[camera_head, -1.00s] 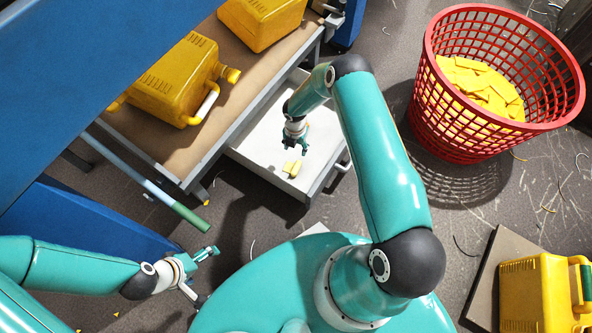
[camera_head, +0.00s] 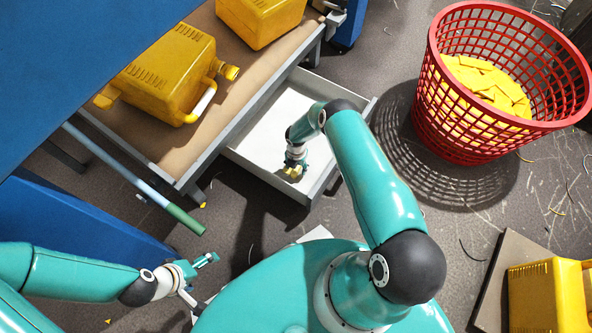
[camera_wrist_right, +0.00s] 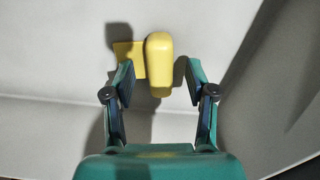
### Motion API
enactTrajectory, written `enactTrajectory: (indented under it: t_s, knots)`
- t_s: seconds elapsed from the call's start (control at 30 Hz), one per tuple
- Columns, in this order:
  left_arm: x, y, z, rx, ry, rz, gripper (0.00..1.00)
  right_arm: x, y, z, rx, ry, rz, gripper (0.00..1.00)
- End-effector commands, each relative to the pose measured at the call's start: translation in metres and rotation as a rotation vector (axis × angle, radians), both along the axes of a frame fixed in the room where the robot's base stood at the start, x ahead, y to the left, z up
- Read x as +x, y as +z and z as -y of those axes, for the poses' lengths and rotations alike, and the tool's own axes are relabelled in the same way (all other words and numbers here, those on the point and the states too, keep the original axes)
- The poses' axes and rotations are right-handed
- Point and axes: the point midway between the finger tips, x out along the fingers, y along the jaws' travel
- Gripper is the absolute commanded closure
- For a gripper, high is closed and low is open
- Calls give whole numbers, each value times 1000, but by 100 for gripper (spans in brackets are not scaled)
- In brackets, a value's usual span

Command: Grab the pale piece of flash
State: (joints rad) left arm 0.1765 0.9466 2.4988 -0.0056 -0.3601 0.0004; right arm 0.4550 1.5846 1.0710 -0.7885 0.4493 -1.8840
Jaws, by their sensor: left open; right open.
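A pale yellow piece of flash (camera_wrist_right: 160,65) lies in the white drawer (camera_head: 272,140). In the right wrist view it has a rounded upright block shape, and a flat yellow tab (camera_wrist_right: 127,52) shows beside it on the left; I cannot tell if they are joined. My right gripper (camera_head: 293,172) is low in the drawer, largely covering the piece in the head view. In the right wrist view its open fingers (camera_wrist_right: 160,80) stand on either side of the block, with a gap on both sides. My left gripper (camera_head: 204,277) is open and empty, away from the drawer.
The drawer walls (camera_head: 318,185) stand close to my right gripper. Yellow jerry cans (camera_head: 170,75) stand on the brown bench shelf (camera_head: 205,130). A red basket (camera_head: 460,135) with yellow scraps stands at the right. Another can (camera_head: 545,295) is at lower right.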

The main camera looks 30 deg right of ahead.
Motion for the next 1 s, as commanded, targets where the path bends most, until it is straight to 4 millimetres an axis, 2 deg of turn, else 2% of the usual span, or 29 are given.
enactTrajectory:
  t_s: [0.03, 0.1, 0.37, 0.67, 1.0]
  knots:
    - [0, -5, 0, 0, 0, 0, 0, 0, -9, 0, -1, 0, 1, 44]
    - [0, -6, 0, 0, 0, 0, 0, 0, -12, 0, 1, 0, 1, 44]
    - [0, -5, 0, 0, 0, 0, 0, 0, -12, 0, 1, -1, 1, 45]
    - [0, -5, 0, 0, 0, 0, 0, 0, -12, 1, 0, -1, 0, 95]
    - [0, -5, 0, 0, 0, 0, 0, -1, -11, 1, 1, -1, -1, 98]
